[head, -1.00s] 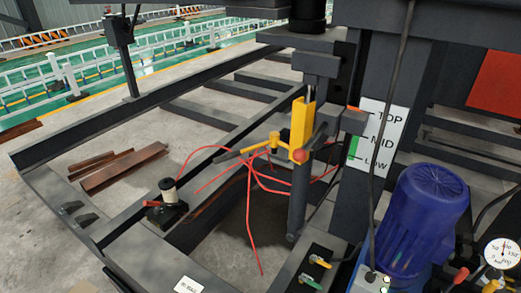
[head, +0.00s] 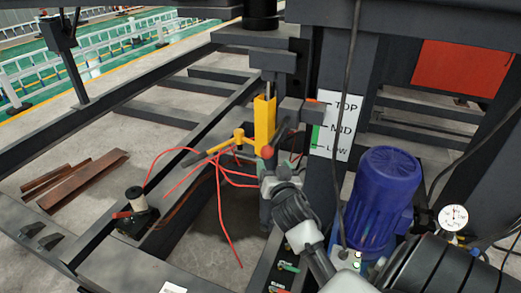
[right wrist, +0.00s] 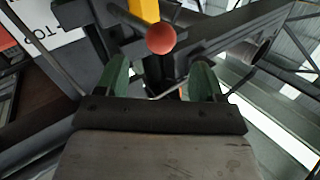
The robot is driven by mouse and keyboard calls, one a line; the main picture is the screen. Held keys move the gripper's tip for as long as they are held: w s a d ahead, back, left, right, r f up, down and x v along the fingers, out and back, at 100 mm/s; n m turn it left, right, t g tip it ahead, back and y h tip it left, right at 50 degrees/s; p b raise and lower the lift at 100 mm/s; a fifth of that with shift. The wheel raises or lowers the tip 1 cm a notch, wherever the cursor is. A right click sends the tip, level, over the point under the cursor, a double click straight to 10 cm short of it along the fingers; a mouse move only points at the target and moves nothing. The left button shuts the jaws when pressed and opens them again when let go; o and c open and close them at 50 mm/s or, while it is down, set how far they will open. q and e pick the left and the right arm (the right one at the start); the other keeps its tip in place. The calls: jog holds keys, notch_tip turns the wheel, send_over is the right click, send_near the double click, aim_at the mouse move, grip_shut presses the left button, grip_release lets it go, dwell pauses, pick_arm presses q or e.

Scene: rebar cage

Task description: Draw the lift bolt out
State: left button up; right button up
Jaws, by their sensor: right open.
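The lift bolt shows as a red ball knob (head: 267,152) beside the lower end of a yellow upright bracket (head: 264,122). In the right wrist view the red knob (right wrist: 161,39) is ahead of the fingertips, roughly centred between them, with the yellow bracket (right wrist: 145,10) behind it. My right gripper (head: 262,168) is just below the knob in the head view. In the right wrist view its two green fingers (right wrist: 161,72) are spread apart with nothing held between them. The bolt's shank is hidden behind the knob. My left gripper is not in view.
A TOP/MID/LOW scale plate (head: 335,125) and a blue motor (head: 382,200) stand to the right. Red cables (head: 220,190) hang left of the bracket. A yellow lever (head: 220,146) sticks out to the left. Dark steel beams (head: 175,113) frame the area.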

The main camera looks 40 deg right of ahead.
aim_at(269, 155)
jog(key=p+x, duration=0.1)
jog(key=x, duration=0.7)
jog(key=shift+f, duration=0.1)
jog(key=shift+s+a, duration=0.1)
jog(key=shift+c, duration=0.2)
jog(key=c, duration=1.1)
jog(key=a, duration=0.1)
jog(key=s+a, duration=0.1)
jog(key=a, duration=0.1)
jog(key=s+a, duration=0.1)
jog(key=shift+s+a, duration=0.1)
jog(key=shift+a, duration=0.1)
jog(key=o, duration=1)
jog(key=shift+c, duration=0.2)
jog(key=shift+o, duration=0.9)
jog(key=shift+a, duration=0.2)
